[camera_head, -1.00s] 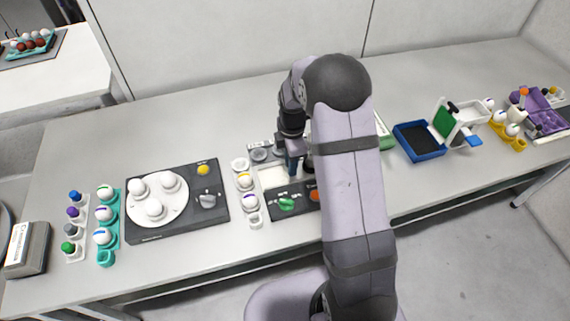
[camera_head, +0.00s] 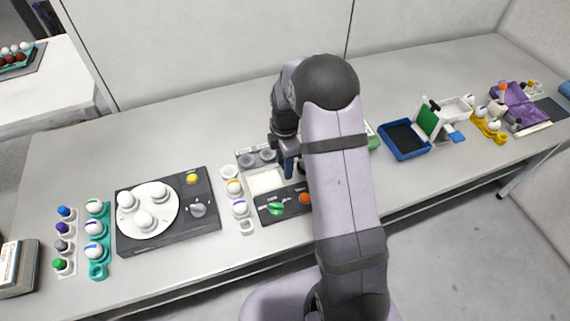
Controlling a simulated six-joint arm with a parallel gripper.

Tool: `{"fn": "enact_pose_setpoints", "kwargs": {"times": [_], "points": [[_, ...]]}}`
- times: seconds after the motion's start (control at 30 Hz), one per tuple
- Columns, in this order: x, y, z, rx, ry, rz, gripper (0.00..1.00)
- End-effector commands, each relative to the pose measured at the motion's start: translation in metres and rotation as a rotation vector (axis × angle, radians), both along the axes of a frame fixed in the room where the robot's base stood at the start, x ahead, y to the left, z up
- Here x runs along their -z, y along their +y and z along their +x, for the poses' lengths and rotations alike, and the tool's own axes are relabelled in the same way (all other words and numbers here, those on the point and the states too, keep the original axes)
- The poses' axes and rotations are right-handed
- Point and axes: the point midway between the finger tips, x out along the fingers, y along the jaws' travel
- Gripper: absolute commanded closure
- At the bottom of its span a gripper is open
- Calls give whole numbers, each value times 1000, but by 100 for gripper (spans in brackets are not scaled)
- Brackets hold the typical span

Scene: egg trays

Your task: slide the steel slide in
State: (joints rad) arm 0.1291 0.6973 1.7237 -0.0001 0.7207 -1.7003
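My gripper (camera_head: 288,170) points down over the right side of a dark station (camera_head: 240,165) near the middle of the bench. The station has a pale square window (camera_head: 265,180), two grey round parts at the back, a green knob (camera_head: 275,209) and an orange button (camera_head: 305,198) at the front. My forearm hides the station's right part. I cannot make out a steel slide; it may be behind my arm or too small to tell. The fingertips are too small and partly hidden to show whether they are open or shut.
Left of the station stand a white egg holder (camera_head: 246,228) and a black turntable unit (camera_head: 168,240) with white eggs. A teal egg holder (camera_head: 97,270) is further left. On the right are a blue tray (camera_head: 405,155) with a hinged lid, a yellow egg holder and a purple box (camera_head: 520,108).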

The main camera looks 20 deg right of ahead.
Motion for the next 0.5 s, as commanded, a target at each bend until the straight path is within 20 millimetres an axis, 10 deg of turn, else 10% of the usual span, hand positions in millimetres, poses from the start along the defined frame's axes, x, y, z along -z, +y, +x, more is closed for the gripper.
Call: {"fn": "enact_pose_setpoints", "kwargs": {"times": [0.5], "points": [[-49, 0, 0, 0, 0, 0, 65]]}}
